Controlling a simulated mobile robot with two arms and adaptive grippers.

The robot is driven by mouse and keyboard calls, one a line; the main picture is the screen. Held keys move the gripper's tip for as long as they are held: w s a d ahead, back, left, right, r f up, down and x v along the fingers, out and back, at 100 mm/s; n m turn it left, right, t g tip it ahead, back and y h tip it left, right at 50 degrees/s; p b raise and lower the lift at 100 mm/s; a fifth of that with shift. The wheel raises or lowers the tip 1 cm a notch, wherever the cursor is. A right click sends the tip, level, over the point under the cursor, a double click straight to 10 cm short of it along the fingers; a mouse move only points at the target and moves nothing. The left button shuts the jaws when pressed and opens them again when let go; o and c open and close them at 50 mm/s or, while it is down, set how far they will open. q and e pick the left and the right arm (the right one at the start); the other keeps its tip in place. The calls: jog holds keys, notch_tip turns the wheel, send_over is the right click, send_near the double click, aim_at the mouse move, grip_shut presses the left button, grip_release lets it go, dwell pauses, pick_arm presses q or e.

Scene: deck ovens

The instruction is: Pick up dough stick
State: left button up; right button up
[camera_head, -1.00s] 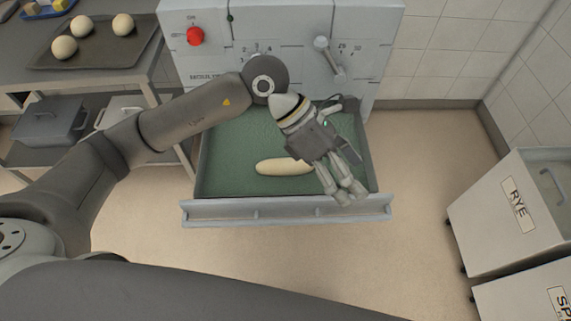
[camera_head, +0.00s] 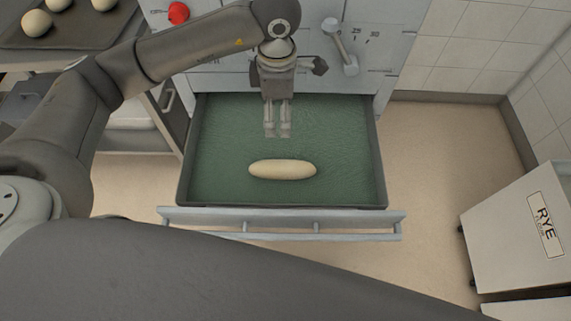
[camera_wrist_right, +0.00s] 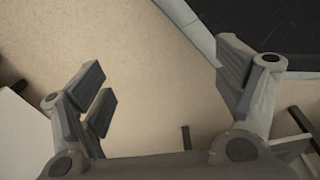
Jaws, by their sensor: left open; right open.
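The dough stick (camera_head: 282,169) is a pale, smooth, elongated roll. It lies crosswise on the green lining of an open drawer (camera_head: 345,178) in the head view. My left gripper (camera_head: 278,134) is open and empty. It hangs with its fingers pointing down, behind the dough stick in the picture and apart from it. My right gripper (camera_wrist_right: 168,90) shows in the right wrist view with its fingers spread and nothing between them. The dough stick does not show in that view.
The grey machine (camera_head: 385,50) with a red knob (camera_head: 178,13) and a lever stands behind the drawer. A tray of dough balls (camera_head: 38,23) is at upper left. A white RYE bin (camera_head: 520,235) stands at right. Floor is free between drawer and bin.

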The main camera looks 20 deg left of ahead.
pick_arm(q)
notch_tip(320, 180, down, 9)
jog(key=w+b, duration=0.1)
jog(key=b, duration=1.3)
send_over(282, 165)
notch_tip(282, 165, down, 6)
jog(key=shift+w+a+f, duration=0.1)
jog(key=shift+w+f, duration=0.1)
jog(key=shift+f, duration=0.35)
notch_tip(282, 165, down, 5)
jog(key=shift+f+b, duration=0.1)
jog(key=shift+b, duration=0.25)
jog(key=f, duration=0.4)
jog(key=shift+s+f, duration=0.1)
jog(key=shift+s, duration=0.15)
jog(key=shift+f, duration=0.35)
jog(key=c, duration=1.2)
pick_arm(e)
jog(key=w+a+r+t, duration=0.1)
jog(key=w+a, duration=0.1)
jog(key=w, duration=1.1)
jog(key=shift+r, duration=0.35)
